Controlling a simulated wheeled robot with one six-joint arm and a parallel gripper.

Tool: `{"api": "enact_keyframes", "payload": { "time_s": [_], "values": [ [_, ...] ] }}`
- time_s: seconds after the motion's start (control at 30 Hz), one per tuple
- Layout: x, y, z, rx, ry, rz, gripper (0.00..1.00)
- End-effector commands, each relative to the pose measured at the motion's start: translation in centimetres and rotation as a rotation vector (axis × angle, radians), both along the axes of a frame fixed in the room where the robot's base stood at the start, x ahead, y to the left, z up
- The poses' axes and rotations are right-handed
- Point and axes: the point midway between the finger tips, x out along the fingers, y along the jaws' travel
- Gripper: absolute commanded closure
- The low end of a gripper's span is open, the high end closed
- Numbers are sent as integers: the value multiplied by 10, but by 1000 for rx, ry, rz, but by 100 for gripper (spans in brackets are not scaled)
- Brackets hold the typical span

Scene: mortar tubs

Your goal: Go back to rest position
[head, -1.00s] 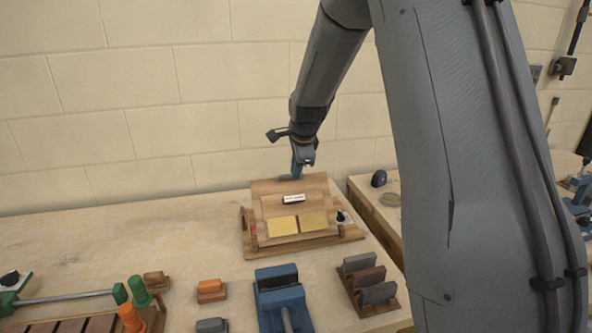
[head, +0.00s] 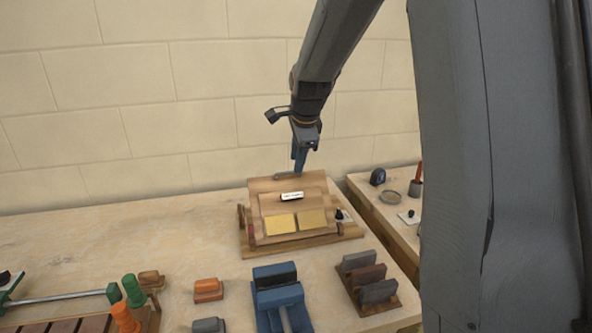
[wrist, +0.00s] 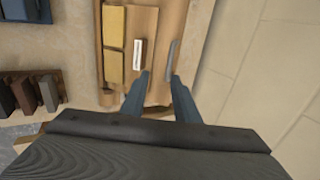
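My gripper (head: 299,164) hangs from my arm above the back edge of a slanted wooden stand (head: 260,205) in the head view. In the wrist view my gripper (wrist: 158,90) has its two dark blue fingers spread apart, with nothing held between them. The wooden stand (wrist: 143,22) lies beyond and below the fingers there. A small white block (wrist: 138,54) on it shows near the left fingertip. A thin grey strip (wrist: 173,52) along the stand shows near the right fingertip.
Two yellow pads (head: 296,222) lie on the stand. A blue clamp-like piece (head: 280,300), a rack of dark blocks (head: 366,280) and an orange block (head: 208,290) stand in front. A block wall (head: 140,120) is behind. The bench's left rear is clear.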

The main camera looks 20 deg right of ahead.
Motion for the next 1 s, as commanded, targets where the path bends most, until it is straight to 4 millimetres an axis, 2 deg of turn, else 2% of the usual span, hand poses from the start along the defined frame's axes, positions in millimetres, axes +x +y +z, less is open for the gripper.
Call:
{"api": "enact_keyframes", "payload": {
  "time_s": [0.2, 0.7, 0.77, 0.87, 1.0],
  "values": [
    [-5, 0, 12, 0, -3, 0, 72],
    [-8, 2, 11, -7, 2, 15, 72],
    [-15, 4, 7, -24, 12, 56, 72],
    [-39, 13, -7, -79, 48, 190, 72],
    [-92, 30, -38, -188, 120, 495, 72]
  ]
}}
